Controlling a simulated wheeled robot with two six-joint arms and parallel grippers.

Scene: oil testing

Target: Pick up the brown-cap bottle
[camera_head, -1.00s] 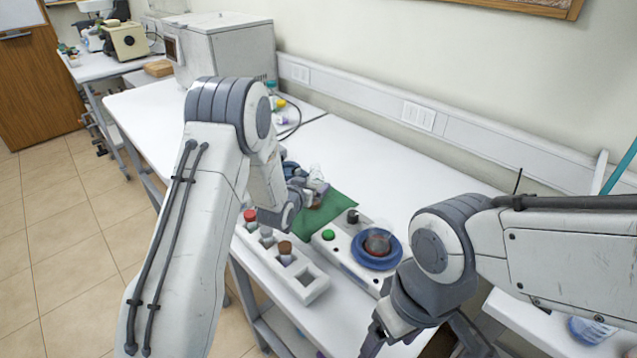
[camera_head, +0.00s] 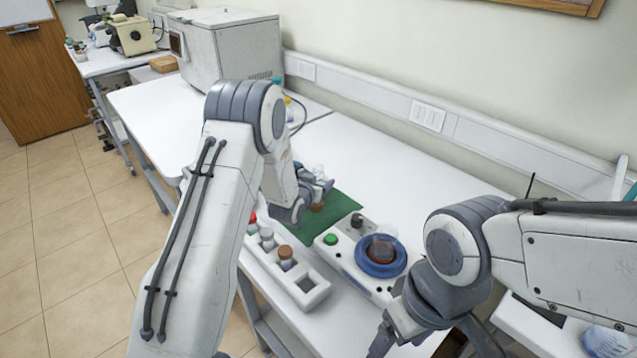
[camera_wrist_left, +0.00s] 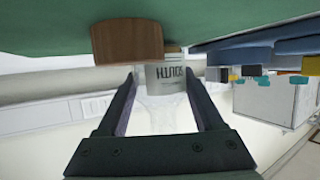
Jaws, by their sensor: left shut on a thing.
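In the head view, a brown-cap bottle (camera_head: 285,258) stands upright in the white rack (camera_head: 312,299). My left gripper (camera_head: 314,186) is over the green mat (camera_head: 343,210), behind the rack, partly hidden by its own arm. In the left wrist view, its fingers (camera_wrist_left: 160,90) are shut on a clear bottle with a pale lettered label (camera_wrist_left: 167,73). A brown round piece (camera_wrist_left: 127,40) is beside that bottle against the mat; it also shows in the head view (camera_head: 317,207). My right gripper (camera_head: 380,342) is low at the bottom edge, its fingers mostly cropped.
A white device (camera_head: 334,254) with a green button and blue ring (camera_head: 381,268) stands right of the rack. Red-cap and grey-cap bottles share the rack. A large white box (camera_head: 230,50) stands at the back.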

